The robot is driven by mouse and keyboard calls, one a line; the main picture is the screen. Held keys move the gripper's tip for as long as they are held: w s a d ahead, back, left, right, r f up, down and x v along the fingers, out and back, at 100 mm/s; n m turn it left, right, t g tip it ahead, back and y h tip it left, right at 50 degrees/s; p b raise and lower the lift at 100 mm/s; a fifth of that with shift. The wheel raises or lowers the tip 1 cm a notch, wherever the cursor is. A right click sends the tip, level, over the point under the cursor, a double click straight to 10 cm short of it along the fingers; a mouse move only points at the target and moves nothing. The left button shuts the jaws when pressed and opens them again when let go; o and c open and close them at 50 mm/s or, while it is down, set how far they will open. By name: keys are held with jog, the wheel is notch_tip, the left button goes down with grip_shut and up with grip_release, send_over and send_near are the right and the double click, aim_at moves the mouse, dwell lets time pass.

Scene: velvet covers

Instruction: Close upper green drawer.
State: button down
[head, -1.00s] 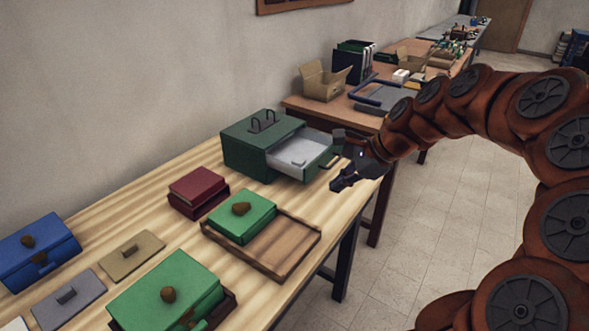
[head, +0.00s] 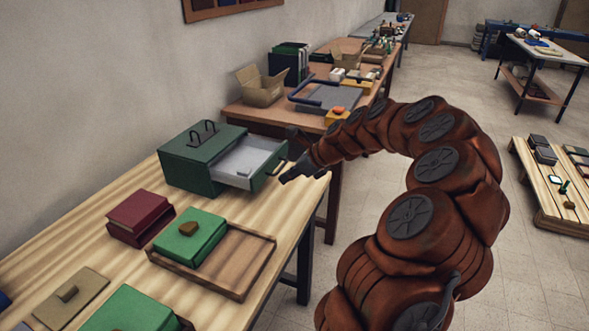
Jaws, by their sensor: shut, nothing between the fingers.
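The green drawer box (head: 186,167) stands on the wooden table, with two dark handles on top. A small handle (head: 277,168) is on the drawer's front. My gripper (head: 289,172) is just to the right of the drawer front, near the handle. Its fingers look dark and small here, and it holds nothing. I cannot tell whether it touches the drawer front.
A dark red box (head: 141,216), a green box (head: 188,238) on a wooden tray (head: 235,278) and a tan lid (head: 68,297) lie nearer on the table. A brown table (head: 240,110) with a cardboard box (head: 262,86) stands behind. Floor at right is open up to a low pallet (head: 550,200).

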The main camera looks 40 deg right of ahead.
aim_at(262, 182)
jog(key=shift+w+a+f+p, duration=0.2)
jog(key=shift+w+a, duration=0.25)
jog(key=shift+w, duration=0.3)
jog(key=shift+w+a+f+p, duration=0.1)
jog(key=shift+w+a+f, duration=0.35)
jog(key=shift+w, duration=0.35)
jog(key=shift+w+a+f+p, duration=0.15)
jog(key=shift+w+a, duration=0.35)
jog(key=shift+w, duration=0.25)
